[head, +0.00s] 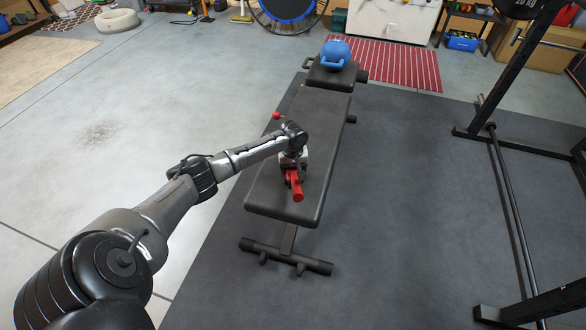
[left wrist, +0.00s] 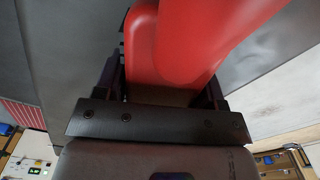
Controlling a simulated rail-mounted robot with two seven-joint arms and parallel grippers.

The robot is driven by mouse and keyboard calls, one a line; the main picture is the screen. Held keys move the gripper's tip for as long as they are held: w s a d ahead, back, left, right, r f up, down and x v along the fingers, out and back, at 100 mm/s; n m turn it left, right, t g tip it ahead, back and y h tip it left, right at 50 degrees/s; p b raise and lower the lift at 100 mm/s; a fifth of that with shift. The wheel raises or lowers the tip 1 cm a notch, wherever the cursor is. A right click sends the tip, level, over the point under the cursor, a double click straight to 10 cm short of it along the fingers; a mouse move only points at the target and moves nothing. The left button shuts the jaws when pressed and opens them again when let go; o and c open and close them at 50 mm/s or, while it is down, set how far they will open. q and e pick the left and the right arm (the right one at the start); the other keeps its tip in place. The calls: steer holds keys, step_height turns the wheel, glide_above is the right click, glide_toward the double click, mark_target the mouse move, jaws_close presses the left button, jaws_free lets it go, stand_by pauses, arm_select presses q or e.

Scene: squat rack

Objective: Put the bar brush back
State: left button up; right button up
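The red bar brush (head: 296,187) is at the near half of the black bench, partly hidden by my left gripper. In the left wrist view the red, smooth brush (left wrist: 185,45) fills the space between the two dark fingers. My left gripper (head: 293,172) points down over the bench, and its fingers (left wrist: 165,88) lie close against both sides of the red part, closed on it. The brush's bristles are not visible. Whether it touches the bench is hard to tell. My right gripper is in neither view.
The bench (head: 322,108) stands on a dark mat, with a blue kettlebell (head: 335,54) at its far end. A small red knob (head: 276,115) shows by its left edge. A black rack with a low bar (head: 511,200) stands right. Mat between is clear.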

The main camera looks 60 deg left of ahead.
arm_select(q)
steer(key=shift+o, duration=0.6)
steer(key=shift+r, duration=0.25)
step_height(320, 180, up, 10)
steer(key=p, duration=0.5)
steer(key=shift+r+p, duration=0.1)
steer(key=shift+p, duration=0.25)
steer(key=shift+r+p, duration=0.4)
steer(key=shift+r, duration=0.45)
